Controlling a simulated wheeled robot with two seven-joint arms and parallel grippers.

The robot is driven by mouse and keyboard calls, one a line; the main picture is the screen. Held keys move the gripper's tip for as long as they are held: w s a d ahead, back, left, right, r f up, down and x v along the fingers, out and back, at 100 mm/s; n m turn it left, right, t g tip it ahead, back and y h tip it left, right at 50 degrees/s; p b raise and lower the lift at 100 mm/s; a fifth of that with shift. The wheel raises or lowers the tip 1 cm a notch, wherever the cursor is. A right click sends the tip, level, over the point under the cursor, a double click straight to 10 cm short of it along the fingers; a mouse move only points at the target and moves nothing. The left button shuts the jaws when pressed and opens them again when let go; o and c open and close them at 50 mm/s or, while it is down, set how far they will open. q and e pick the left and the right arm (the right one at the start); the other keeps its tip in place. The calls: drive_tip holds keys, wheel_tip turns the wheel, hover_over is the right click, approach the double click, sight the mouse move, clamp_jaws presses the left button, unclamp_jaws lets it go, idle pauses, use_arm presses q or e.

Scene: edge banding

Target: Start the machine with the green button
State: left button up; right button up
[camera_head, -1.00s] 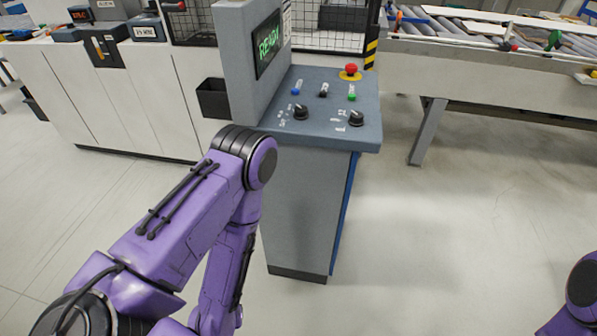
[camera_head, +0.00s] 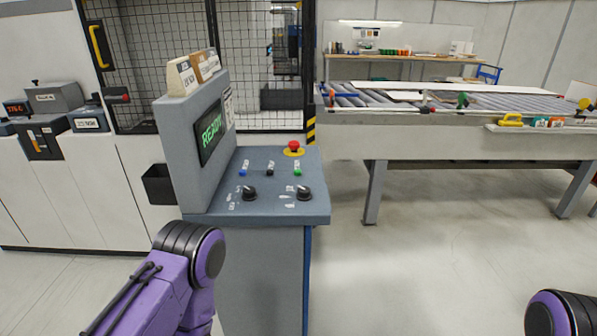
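The green button (camera_head: 297,173) is a small round cap on the sloped top of the grey control console (camera_head: 270,208), at the right of a row with a blue button (camera_head: 243,173) and a black one (camera_head: 270,172). A red emergency stop (camera_head: 293,147) on a yellow base sits behind it. The console screen (camera_head: 210,132) reads READY in green. My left arm shows only its purple links in front of the console, at lower left. A dark and purple part of my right arm shows at the lower right corner. Neither gripper is in view.
Two black knobs (camera_head: 304,193) sit in front of the buttons. A black bin (camera_head: 159,184) hangs on the console's left side. A roller table (camera_head: 450,112) with boards stands at the back right. A mesh cage (camera_head: 150,65) stands behind. The floor right of the console is clear.

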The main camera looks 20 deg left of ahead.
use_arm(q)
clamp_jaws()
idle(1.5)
